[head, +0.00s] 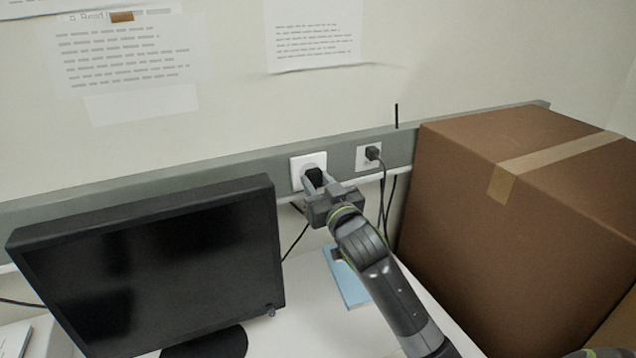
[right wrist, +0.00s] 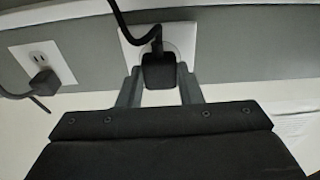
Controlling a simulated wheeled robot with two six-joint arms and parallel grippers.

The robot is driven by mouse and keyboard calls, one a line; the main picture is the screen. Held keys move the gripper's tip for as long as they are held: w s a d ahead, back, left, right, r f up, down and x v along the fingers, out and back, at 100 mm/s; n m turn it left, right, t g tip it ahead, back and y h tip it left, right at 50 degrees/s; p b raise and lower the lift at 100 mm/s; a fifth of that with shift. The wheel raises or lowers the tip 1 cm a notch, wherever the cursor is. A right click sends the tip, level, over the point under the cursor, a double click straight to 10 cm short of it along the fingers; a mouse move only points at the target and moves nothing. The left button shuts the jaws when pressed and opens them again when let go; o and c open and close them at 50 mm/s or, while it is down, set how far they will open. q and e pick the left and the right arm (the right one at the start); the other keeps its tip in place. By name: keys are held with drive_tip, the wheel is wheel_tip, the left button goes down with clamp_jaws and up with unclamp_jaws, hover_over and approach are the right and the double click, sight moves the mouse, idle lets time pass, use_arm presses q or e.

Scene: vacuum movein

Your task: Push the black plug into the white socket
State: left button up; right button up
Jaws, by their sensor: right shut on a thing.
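The black plug (head: 314,176) is between the fingers of my right gripper (head: 317,184), at the white socket (head: 297,170) on the grey wall strip. In the right wrist view the plug (right wrist: 159,72) sits in front of the socket plate (right wrist: 187,41), with its cable rising from it. My right gripper's fingers (right wrist: 160,90) are shut on its sides. The plug overlaps the round socket face; its prongs are hidden, so I cannot tell how deep it is.
A second outlet (head: 363,158) with another black plug (head: 373,153) is just right. A monitor (head: 150,270) stands left, a large cardboard box (head: 500,230) right. A blue book (head: 348,280) lies on the white desk below my arm.

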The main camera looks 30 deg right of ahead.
drive_tip(key=shift+p, duration=0.5)
idle(1.0)
drive_tip(key=shift+w, duration=0.6)
idle(0.3)
drive_tip(key=o, duration=1)
drive_tip(key=shift+s, duration=0.1)
drive_tip(key=s+a+f+b, duration=0.1)
drive_tip(key=s+b, duration=0.3)
drive_tip(key=s, duration=1.3)
drive_tip(key=shift+f+b, duration=0.4)
drive_tip(key=shift+f, duration=0.1)
